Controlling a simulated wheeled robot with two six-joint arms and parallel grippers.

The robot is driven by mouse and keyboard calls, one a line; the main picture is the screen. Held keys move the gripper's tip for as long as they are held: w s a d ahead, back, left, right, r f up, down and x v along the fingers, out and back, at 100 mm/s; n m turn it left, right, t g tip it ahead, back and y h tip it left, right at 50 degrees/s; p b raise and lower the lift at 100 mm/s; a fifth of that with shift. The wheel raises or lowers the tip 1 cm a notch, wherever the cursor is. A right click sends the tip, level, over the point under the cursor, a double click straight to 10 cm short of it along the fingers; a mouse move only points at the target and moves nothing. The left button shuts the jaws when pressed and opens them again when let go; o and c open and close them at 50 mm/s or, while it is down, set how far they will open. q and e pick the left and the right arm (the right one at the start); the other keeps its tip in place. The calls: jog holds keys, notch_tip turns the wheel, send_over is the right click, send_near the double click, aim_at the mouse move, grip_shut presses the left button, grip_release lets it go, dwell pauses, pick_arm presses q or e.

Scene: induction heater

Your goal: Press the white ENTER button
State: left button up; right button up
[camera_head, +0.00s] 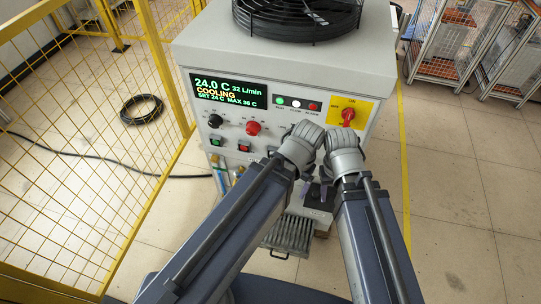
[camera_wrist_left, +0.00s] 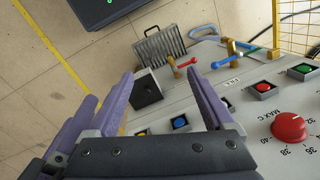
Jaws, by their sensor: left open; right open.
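The heater's control panel (camera_head: 280,128) faces me in the head view. I see no white button marked ENTER; my wrists cover the lower right of the panel. In the left wrist view a row of square-framed buttons shows: green (camera_wrist_left: 303,69), red (camera_wrist_left: 262,87), blue (camera_wrist_left: 180,122) and partly hidden yellow (camera_wrist_left: 142,132). My left gripper (camera_wrist_left: 160,75) is open and empty, its purple fingers spread over the lower panel. My right gripper (camera_head: 326,180) is open, mostly hidden below its wrist, close beside the left one.
A display (camera_head: 230,91) reads 24.0 C, COOLING. A red knob (camera_wrist_left: 289,127) and red rotary switch (camera_head: 348,115) stick out.

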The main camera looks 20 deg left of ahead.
pick_arm(q)
grip_shut()
dwell(0.5)
dwell(1.0)
